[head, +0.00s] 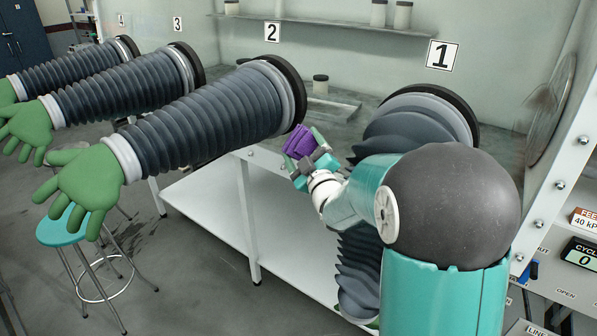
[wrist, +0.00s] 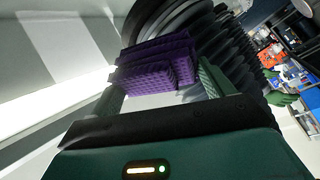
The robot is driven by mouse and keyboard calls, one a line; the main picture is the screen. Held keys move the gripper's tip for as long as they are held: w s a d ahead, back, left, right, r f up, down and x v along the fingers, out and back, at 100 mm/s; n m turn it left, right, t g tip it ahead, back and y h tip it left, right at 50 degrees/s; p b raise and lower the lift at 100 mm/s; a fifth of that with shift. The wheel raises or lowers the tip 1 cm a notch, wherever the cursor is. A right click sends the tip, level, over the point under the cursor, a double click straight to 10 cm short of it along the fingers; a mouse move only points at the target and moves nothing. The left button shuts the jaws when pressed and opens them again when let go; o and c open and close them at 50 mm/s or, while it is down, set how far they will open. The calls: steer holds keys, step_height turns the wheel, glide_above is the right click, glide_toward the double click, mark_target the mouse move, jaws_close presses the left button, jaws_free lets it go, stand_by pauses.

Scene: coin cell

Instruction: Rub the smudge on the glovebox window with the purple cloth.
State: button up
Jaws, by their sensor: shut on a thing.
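The purple cloth (head: 298,142) is a folded, waffle-textured pad. My gripper (head: 311,157) is shut on it, in front of the glovebox, between ports 1 and 2. In the wrist view the cloth (wrist: 150,63) sits between my two green fingers (wrist: 158,78), its layers bunched outward. The glovebox window (head: 345,62) is the clear panel behind the numbered ports. I cannot make out the smudge for certain; a faint brownish mark (head: 540,108) shows at the right, near the round door. I cannot tell whether the cloth touches the window.
The ribbed port 2 sleeve (head: 205,112) sticks out to the left of my gripper. The port 1 sleeve (head: 415,120) is close on its right, partly behind my arm. A teal stool (head: 68,228) stands at lower left. A white lower shelf (head: 215,205) lies below.

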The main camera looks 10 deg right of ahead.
steer(key=s+d+r+n, duration=0.1)
steer(key=s+d+r, duration=0.25)
steer(key=r, duration=0.45)
steer(key=s+d+r+n, duration=0.1)
steer(key=s+d+r, duration=0.25)
steer(key=r, duration=0.45)
steer(key=s+d+r+m+g+h, duration=0.2)
steer(key=s+d+h, duration=0.4)
steer(key=s+d, duration=0.8)
steer(key=s+d+r+m+g+h, duration=0.15)
steer(key=s+d+h, duration=0.45)
steer(key=s+d, duration=0.85)
steer(key=shift+n+g, duration=0.25)
steer(key=shift+w+d+f, duration=0.25)
steer(key=shift+w+d, duration=0.65)
steer(key=shift+w, duration=0.05)
steer(key=shift+w+d+f, duration=0.25)
steer(key=shift+w+d, duration=0.6)
steer(key=shift+w, duration=0.1)
steer(key=shift+w+d+f, duration=0.1)
steer(key=shift+w+d, duration=0.5)
steer(key=shift+d, duration=0.05)
steer(key=shift+w+a, duration=1.3)
steer(key=shift+w, duration=0.05)
steer(key=shift+w+a+f, duration=0.1)
steer(key=shift+w+a, duration=0.5)
steer(key=shift+w, duration=0.2)
steer(key=shift+w+a, duration=0.55)
steer(key=shift+w, duration=0.2)
